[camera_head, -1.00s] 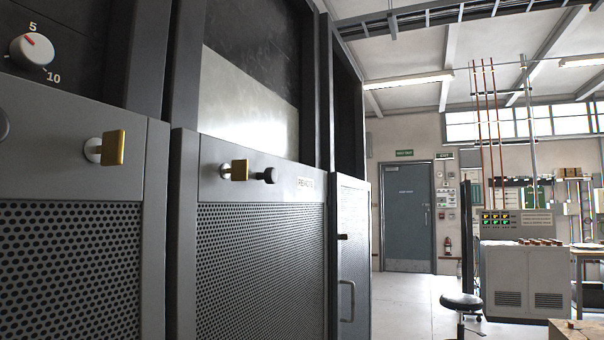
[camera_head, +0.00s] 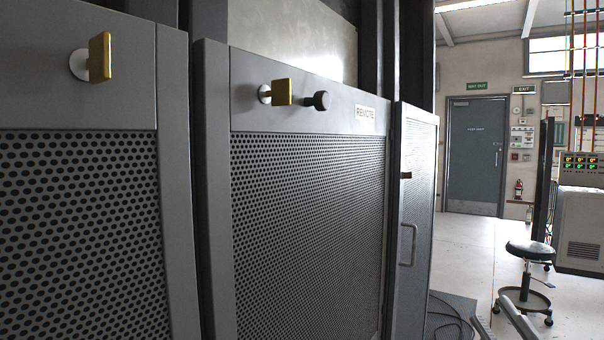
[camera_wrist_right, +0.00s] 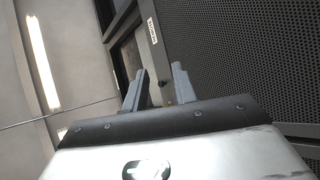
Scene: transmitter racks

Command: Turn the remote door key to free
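The remote door key is a flat brass key (camera_head: 282,92) in a round pale lock on the grey perforated door marked REMOTE (camera_head: 365,114). Its broad bow stands roughly upright. A dark round knob (camera_head: 318,100) sits just right of it. My right gripper shows only its tips (camera_head: 503,322) at the bottom edge, low and right of the key and apart from it. In the right wrist view its two fingers (camera_wrist_right: 157,88) stand apart with nothing held, and the REMOTE label (camera_wrist_right: 153,31) shows above. My left gripper is not in view.
Another brass key (camera_head: 101,58) is on the left cabinet door.

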